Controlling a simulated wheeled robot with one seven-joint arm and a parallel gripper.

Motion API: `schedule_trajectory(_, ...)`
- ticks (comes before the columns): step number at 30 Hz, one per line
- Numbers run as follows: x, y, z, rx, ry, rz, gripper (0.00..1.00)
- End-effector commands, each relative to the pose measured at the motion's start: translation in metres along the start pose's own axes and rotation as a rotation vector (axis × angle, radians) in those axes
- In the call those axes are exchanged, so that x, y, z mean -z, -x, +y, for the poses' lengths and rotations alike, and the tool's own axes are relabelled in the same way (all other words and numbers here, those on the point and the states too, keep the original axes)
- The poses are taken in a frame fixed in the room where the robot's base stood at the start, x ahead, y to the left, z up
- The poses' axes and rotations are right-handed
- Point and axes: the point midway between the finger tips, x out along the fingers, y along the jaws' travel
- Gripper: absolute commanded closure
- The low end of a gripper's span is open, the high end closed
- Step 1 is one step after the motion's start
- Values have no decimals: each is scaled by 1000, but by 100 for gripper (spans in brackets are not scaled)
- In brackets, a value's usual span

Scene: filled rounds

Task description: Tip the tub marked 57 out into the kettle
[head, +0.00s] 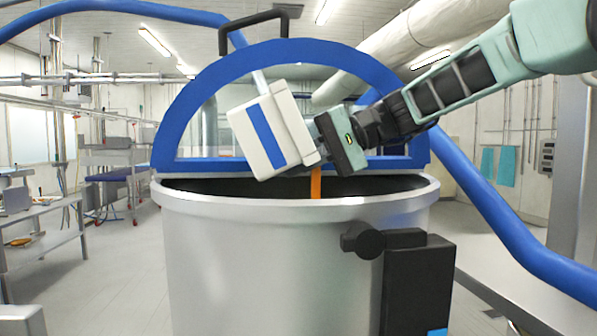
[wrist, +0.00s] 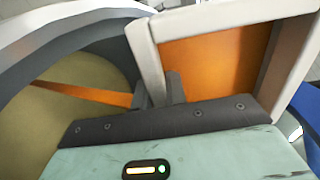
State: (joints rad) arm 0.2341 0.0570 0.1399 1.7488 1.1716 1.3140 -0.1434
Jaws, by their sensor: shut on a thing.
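My gripper (head: 322,148) is shut on the wall of a white tub (head: 258,145) with a blue stripe. It holds the tub tilted over the open mouth of the big steel kettle (head: 265,255). No number on the tub is readable. An orange stream (head: 316,183) runs down from the tub into the kettle. In the wrist view, the tub (wrist: 145,60) still has orange contents inside, my gripper's fingers (wrist: 162,92) are at its wall, and the stream crosses above a yellowish-brown area inside the kettle (wrist: 55,32).
A blue-rimmed half-round lid frame (head: 180,125) with a black handle (head: 254,28) stands up at the back of the kettle. A black fitting (head: 415,285) is on the kettle's front right. A thick blue hose (head: 490,205) passes on the right. Steel tables (head: 35,212) stand left, beyond open floor.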

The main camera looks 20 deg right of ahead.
Motion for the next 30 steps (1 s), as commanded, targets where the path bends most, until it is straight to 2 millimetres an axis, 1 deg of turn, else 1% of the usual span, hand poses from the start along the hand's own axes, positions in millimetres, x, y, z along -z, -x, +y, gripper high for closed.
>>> schedule_trajectory(17,0,-3,6,140,4,1,100)
schedule_trajectory(30,0,-3,5,219,3,0,100)
